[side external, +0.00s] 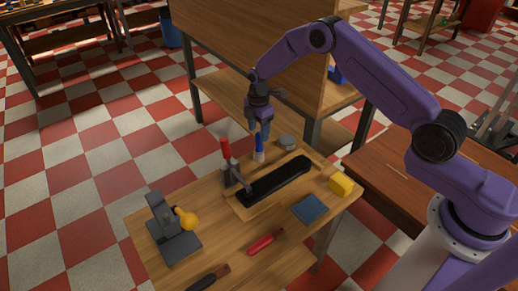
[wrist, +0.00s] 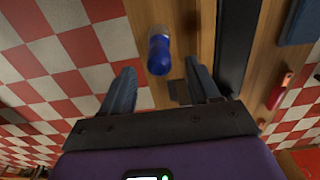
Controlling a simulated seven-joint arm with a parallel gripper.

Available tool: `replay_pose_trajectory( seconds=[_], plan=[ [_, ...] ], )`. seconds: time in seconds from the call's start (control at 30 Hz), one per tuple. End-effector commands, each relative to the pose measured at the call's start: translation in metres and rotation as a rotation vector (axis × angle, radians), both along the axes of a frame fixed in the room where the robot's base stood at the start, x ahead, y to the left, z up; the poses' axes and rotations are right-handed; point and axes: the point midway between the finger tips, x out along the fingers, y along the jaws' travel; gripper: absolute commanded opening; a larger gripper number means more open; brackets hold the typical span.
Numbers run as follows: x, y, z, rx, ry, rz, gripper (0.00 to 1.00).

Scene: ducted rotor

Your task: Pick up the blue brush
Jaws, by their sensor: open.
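The blue brush (side external: 259,143) stands upright near the back edge of the wooden table (side external: 205,247), with a pale lower end and a blue handle on top. In the wrist view the blue brush (wrist: 158,52) is seen from above, just ahead of and between the fingers. My gripper (side external: 259,122) is above the brush, pointing down. In the wrist view my gripper (wrist: 160,78) has its two fingers spread apart with nothing between the tips. I cannot tell exactly how far the tips are above the handle.
A red-handled clamp (side external: 230,165) stands close left of the brush. A black tray (side external: 275,182) lies in front. A grey lump (side external: 287,142), yellow block (side external: 341,186), blue pad (side external: 310,208), red-handled tool (side external: 262,243) and grey stand (side external: 172,230) with a yellow knob are also on the table.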

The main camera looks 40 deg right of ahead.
Motion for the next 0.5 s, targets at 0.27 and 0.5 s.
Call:
replay_pose_trajectory(
  seconds=[0.27, 0.5],
  plan=[
    [0.001, -0.002, -0.038, 0.001, 0.001, 0.0, 0.61],
    [0.001, -0.002, -0.046, 0.002, 0.0, 0.0, 0.61]
  ],
)
